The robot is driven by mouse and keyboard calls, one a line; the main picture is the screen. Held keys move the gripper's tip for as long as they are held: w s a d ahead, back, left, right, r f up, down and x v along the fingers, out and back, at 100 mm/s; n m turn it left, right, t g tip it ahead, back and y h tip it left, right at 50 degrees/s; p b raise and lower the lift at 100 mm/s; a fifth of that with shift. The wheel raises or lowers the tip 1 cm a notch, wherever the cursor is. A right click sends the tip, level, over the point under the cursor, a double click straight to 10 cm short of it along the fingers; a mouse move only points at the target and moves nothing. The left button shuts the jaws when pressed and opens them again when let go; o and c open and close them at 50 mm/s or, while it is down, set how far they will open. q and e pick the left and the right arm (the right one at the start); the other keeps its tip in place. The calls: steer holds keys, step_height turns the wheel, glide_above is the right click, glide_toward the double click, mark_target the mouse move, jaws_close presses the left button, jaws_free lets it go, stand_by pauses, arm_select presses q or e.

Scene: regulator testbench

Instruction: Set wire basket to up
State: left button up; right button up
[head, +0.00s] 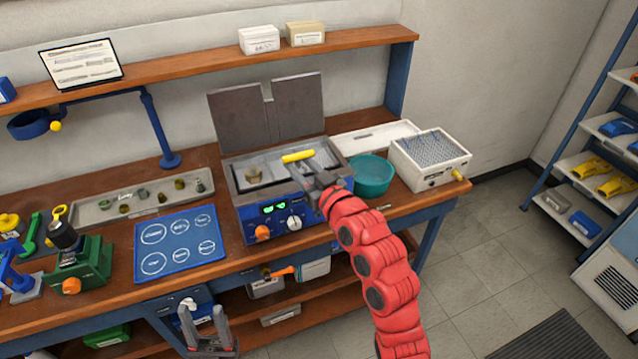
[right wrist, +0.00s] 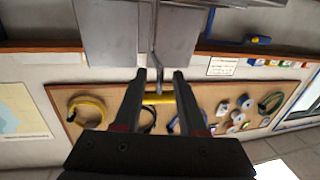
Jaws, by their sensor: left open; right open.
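The blue-fronted bath (head: 290,218) stands on the bench with its two grey lid panels (head: 266,112) raised. The yellow handle (head: 298,156) of the wire basket shows over the open basin; the basket's body is mostly hidden. My right gripper (head: 312,180) reaches over the bath's right side, close to the handle. In the right wrist view the open fingers (right wrist: 159,75) point at the yellow handle (right wrist: 158,99), which crosses the gap between them; I cannot tell whether they touch it. My left gripper (head: 205,325) is open and empty, low in front of the bench.
A teal bowl (head: 373,175) and a white box with pins (head: 431,157) stand right of the bath. A blue mat (head: 180,245) and a tray of small parts (head: 140,197) lie to its left. A shelf (head: 200,62) runs above.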

steer(key=p+v, duration=0.6)
steer(key=v, duration=1)
steer(key=shift+s+d, duration=0.2)
steer(key=shift+s, duration=0.15)
steer(key=shift+w, duration=0.1)
